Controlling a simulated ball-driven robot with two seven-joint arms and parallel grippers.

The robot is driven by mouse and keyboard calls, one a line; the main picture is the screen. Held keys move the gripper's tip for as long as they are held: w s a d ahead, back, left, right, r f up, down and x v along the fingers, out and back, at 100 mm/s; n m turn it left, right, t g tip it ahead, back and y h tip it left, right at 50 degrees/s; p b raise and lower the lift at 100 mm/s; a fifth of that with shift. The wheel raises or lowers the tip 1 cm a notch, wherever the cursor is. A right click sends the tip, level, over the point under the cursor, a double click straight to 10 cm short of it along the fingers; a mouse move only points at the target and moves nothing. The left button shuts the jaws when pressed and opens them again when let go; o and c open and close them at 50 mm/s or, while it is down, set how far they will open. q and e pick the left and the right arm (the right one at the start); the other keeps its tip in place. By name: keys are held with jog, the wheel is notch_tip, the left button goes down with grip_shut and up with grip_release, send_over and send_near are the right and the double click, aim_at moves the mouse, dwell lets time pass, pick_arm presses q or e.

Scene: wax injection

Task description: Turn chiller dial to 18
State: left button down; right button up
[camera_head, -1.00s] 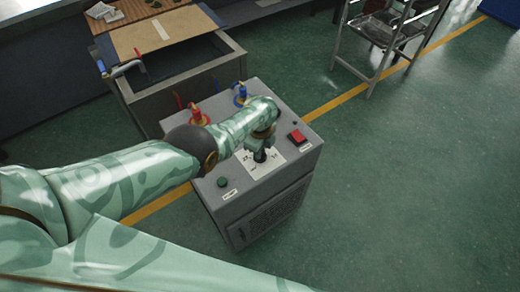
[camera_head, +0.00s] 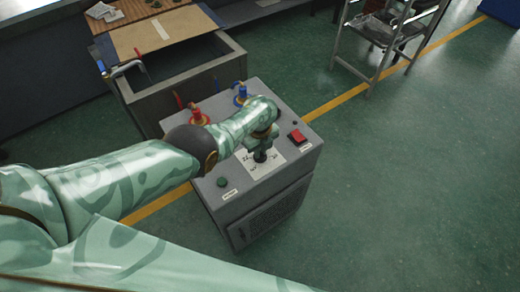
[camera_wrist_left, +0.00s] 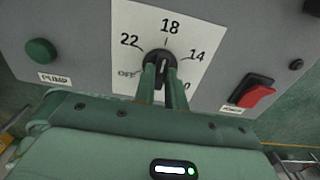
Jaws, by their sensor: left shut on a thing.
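The black chiller dial (camera_head: 261,156) sits on a white label plate (camera_head: 272,170) on top of the grey chiller (camera_head: 215,208). In the left wrist view the dial (camera_wrist_left: 160,56) is ringed by OFF, 22, 18, 14 and a partly hidden 0. Its pale pointer mark stands near upright, roughly toward the 18. My left gripper (camera_wrist_left: 163,76) is shut on the dial, one finger on each side of it. My left arm reaches over the chiller from the left in the head view. My right gripper is not in view.
A green PUMP button (camera_wrist_left: 41,52) is left of the plate and a red switch (camera_wrist_left: 254,95) is right of it. Red (camera_head: 199,116) and blue (camera_head: 240,95) fittings stand at the chiller's back. A grey tank (camera_head: 178,85) is behind; open floor lies right.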

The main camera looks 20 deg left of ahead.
pick_arm(q)
jog(key=shift+s, duration=0.1)
jog(key=c, duration=1.4)
grip_release()
jog(key=shift+c, duration=0.2)
notch_tip(320, 180, up, 16)
jog(key=p, duration=1.2)
jog(key=shift+p, duration=0.3)
jog(key=shift+r, duration=0.1)
